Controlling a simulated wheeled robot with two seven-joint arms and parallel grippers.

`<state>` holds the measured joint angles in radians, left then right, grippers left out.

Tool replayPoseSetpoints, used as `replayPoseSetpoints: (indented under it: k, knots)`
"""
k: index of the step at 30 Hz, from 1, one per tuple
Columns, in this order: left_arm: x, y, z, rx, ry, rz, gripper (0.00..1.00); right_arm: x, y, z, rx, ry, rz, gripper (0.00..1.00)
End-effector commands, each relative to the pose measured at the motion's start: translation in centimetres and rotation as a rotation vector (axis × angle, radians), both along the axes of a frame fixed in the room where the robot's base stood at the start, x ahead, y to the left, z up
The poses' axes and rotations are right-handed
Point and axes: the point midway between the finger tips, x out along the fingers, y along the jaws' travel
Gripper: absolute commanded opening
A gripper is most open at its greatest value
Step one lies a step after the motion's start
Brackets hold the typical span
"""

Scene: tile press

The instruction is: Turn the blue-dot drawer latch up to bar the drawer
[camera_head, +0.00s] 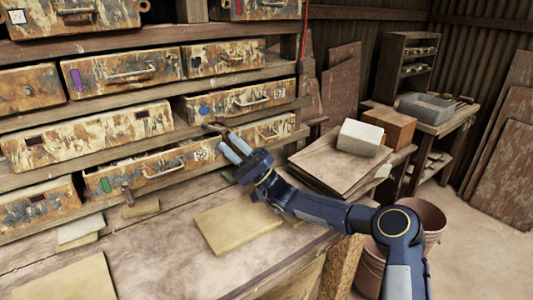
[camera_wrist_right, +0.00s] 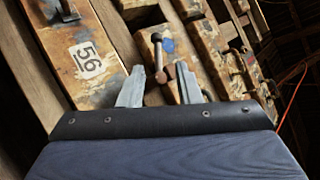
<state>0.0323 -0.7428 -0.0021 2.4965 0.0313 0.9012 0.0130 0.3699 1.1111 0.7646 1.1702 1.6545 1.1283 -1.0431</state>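The blue-dot drawer (camera_head: 245,101) is a rusty, paint-flaked front on the right of the shelf unit. Its blue dot (camera_head: 204,110) also shows in the right wrist view (camera_wrist_right: 168,45). The latch (camera_wrist_right: 158,58), a grey metal bar with a reddish-brown knob at its end, is near the dot. In the head view the latch (camera_head: 211,126) is small and partly hidden by my gripper. My right gripper (camera_head: 230,145) is open in front of the shelf edge. In the wrist view its fingers (camera_wrist_right: 160,80) stand on either side of the latch end; contact cannot be told. My left gripper is out of view.
A green-marked drawer (camera_head: 150,168) labelled 56 sits just below, with its own handle. Other rusty drawers surround it. The bench below holds a tan tile (camera_head: 237,222). Boards with a pale block (camera_head: 360,138) stand to the right.

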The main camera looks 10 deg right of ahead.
Motion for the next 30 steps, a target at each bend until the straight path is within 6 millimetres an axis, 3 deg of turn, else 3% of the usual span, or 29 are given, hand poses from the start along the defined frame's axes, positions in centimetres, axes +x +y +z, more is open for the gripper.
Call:
replayPoseSetpoints:
  k: [1,6,13,20,30]
  knots:
    - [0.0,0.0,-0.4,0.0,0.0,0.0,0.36,-0.7,-1.6,-0.2,-0.004,0.001,-0.006,0.31]
    - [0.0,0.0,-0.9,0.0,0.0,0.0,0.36,-2.8,-5.1,-0.1,-0.004,0.001,-0.006,0.31]
    - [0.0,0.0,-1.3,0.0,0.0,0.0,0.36,-5.0,-8.6,-0.1,-0.003,0.002,-0.004,0.31]
    - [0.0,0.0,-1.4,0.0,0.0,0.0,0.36,-5.8,-9.8,0.0,-0.003,0.002,-0.001,0.31]
    - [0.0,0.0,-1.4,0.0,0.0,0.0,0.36,-6.1,-9.4,0.1,-0.017,-0.001,0.009,0.31]
